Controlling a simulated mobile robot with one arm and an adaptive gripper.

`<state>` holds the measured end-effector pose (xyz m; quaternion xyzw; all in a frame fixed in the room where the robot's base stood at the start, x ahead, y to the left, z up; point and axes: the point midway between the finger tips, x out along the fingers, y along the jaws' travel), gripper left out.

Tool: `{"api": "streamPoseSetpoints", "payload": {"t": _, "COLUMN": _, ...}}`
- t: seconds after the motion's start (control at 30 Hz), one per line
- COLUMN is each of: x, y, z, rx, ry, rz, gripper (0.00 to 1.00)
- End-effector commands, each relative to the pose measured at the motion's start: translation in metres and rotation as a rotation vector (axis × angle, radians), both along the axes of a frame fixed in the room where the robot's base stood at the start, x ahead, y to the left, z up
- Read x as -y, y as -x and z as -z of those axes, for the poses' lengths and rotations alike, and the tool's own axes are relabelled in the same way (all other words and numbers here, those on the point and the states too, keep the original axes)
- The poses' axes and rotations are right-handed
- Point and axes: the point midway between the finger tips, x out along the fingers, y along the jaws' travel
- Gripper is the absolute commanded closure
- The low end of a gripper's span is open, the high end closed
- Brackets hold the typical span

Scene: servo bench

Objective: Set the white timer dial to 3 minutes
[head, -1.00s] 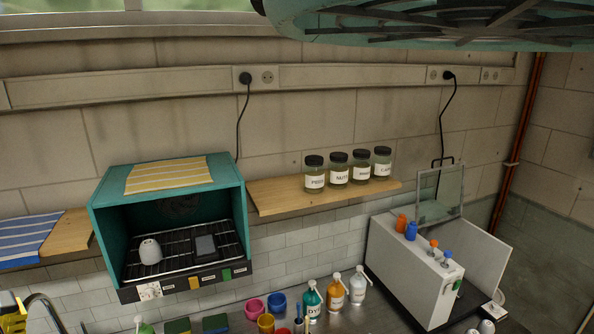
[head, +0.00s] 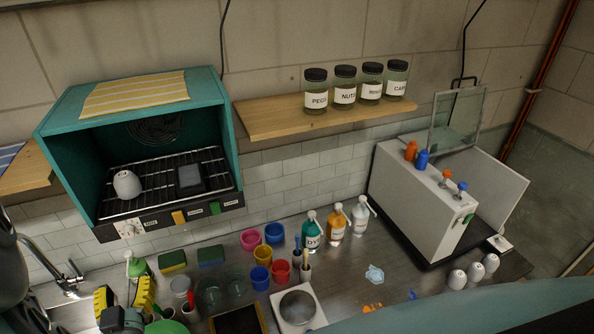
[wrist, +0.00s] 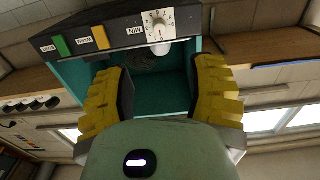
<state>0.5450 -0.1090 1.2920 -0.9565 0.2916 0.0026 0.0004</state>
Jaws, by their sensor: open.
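The white timer dial (head: 129,227) is on the front strip of the teal box oven, at its left end. In the wrist view, which is upside down, the dial (wrist: 158,26) shows a white scale plate with dark marks and a small knob; its setting is too small to read. My gripper (wrist: 164,90) has two yellow ridged fingers spread wide, with nothing between them. It points toward the oven front and is apart from the dial. In the head view my gripper (head: 124,294) is low at the left, below the dial.
Yellow (head: 179,217) and green (head: 214,208) switches sit right of the dial. The oven holds a white cup (head: 126,184) on its rack. A tap (head: 66,280), sponges (head: 172,261) and several coloured cups (head: 250,239) crowd the bench below.

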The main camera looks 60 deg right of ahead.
Motion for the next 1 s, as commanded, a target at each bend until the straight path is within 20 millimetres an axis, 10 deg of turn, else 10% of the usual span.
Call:
{"api": "streamPoseSetpoints", "payload": {"t": 0.6, "x": 0.069, "y": -0.098, "z": 0.001, "rx": 0.005, "ry": 0.003, "rz": 0.006, "gripper": 0.45}}
{"api": "streamPoseSetpoints", "payload": {"t": 1.0, "x": 0.083, "y": -0.117, "z": -0.002, "rx": 0.005, "ry": 0.003, "rz": 0.007, "gripper": 0.45}}
